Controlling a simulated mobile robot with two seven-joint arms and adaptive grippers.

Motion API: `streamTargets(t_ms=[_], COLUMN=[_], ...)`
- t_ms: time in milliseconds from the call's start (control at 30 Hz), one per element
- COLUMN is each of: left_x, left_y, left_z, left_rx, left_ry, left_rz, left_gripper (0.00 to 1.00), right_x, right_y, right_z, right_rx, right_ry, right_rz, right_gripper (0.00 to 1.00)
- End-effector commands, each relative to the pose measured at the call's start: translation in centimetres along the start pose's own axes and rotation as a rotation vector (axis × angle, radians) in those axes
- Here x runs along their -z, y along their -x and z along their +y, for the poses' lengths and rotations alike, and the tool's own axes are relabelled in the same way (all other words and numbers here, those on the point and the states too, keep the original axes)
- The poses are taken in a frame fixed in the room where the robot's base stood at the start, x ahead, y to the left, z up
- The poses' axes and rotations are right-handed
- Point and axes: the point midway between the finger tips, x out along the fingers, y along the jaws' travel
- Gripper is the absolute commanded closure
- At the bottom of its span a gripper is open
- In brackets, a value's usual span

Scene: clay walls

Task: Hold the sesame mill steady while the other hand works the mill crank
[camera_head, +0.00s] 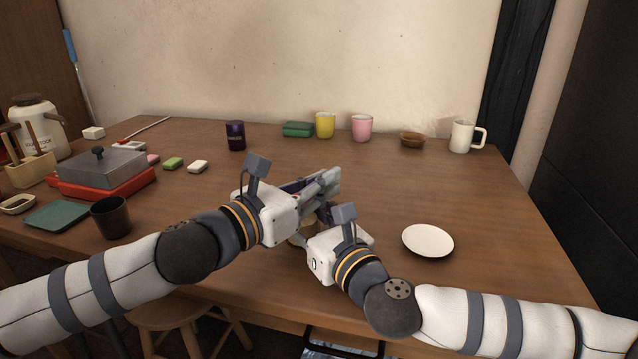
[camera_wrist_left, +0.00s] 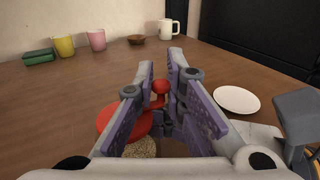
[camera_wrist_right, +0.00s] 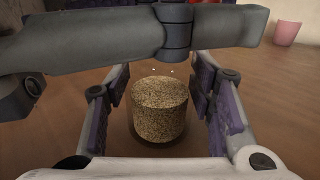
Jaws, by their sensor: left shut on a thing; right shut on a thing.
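The sesame mill has a clear body filled with tan seeds (camera_wrist_right: 160,110) and a red top (camera_wrist_left: 122,120) with a red crank knob (camera_wrist_left: 161,87). In the head view my grippers hide most of it. My right gripper (camera_wrist_right: 162,78) is shut around the mill's body, one finger on each side. My left gripper (camera_wrist_left: 161,62) is above the mill, shut on the crank knob between its purple-padded fingers. In the right wrist view a grey left finger crosses in front and hides the mill's top.
A white plate (camera_head: 427,241) lies right of the mill. A black cup (camera_head: 110,217) and a red grill with a grey lid (camera_head: 103,165) stand at left. A yellow cup (camera_head: 325,125), a pink cup (camera_head: 362,127) and a white mug (camera_head: 462,136) stand at the back.

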Motion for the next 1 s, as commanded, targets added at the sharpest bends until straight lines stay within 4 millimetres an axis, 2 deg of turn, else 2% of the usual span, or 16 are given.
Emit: streamTargets(t_ms=[400,900,933,1000], left_x=[-0.01,-0.04,-0.04,-0.04], left_y=[-0.48,-0.47,-0.47,-0.47], left_z=[0.06,0.19,0.19,0.2], left_rx=[-0.159,-0.177,-0.177,-0.178], left_ry=[0.001,0.001,0.001,0.001], left_rz=[0.001,0.001,0.001,0.001], left_gripper=[1.0,1.0,0.82,0.67], right_x=[0.23,0.23,0.23,0.23], right_y=[0.04,0.03,0.03,0.03], right_z=[0.21,0.18,0.18,0.18], right_rx=[-0.005,-0.004,-0.004,-0.004], right_ry=[0.0,-0.001,-0.001,-0.001], right_rz=[0.004,0.004,0.004,0.004], right_gripper=[0.86,0.86,0.86,0.86])
